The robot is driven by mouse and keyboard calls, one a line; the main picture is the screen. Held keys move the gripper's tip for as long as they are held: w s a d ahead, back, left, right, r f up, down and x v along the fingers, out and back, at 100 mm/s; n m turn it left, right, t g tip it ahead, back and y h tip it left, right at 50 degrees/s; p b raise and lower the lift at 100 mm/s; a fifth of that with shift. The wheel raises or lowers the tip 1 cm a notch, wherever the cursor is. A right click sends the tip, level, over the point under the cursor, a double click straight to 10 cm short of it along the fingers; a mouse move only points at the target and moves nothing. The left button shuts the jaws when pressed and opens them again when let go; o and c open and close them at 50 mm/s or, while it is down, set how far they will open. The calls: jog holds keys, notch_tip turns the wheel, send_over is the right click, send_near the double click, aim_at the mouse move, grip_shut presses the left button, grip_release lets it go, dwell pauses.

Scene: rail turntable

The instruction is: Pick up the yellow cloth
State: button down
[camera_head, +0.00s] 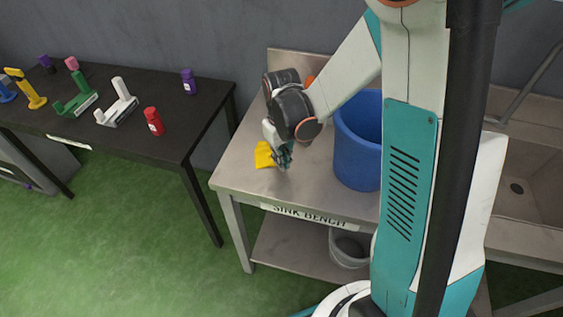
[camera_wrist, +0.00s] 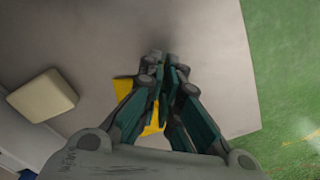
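The yellow cloth (camera_head: 264,155) lies on the steel sink bench (camera_head: 238,173), near its left front part. It looks crumpled. My gripper (camera_head: 284,164) points down at the cloth's right edge, low over the bench. In the wrist view my gripper (camera_wrist: 166,72) has its fingers drawn close together. The cloth (camera_wrist: 123,88) shows to the left of the fingers and between them, partly hidden by them. I cannot tell whether the fingertips pinch it.
A blue bucket (camera_head: 357,145) stands on the bench right of my gripper. A pale block (camera_wrist: 43,95) shows in the wrist view. A grey bucket (camera_head: 348,248) is on the lower shelf. A sink (camera_head: 520,190) is at the right.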

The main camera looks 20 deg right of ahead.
notch_tip(320, 180, up, 10)
jog(key=p, duration=0.6)
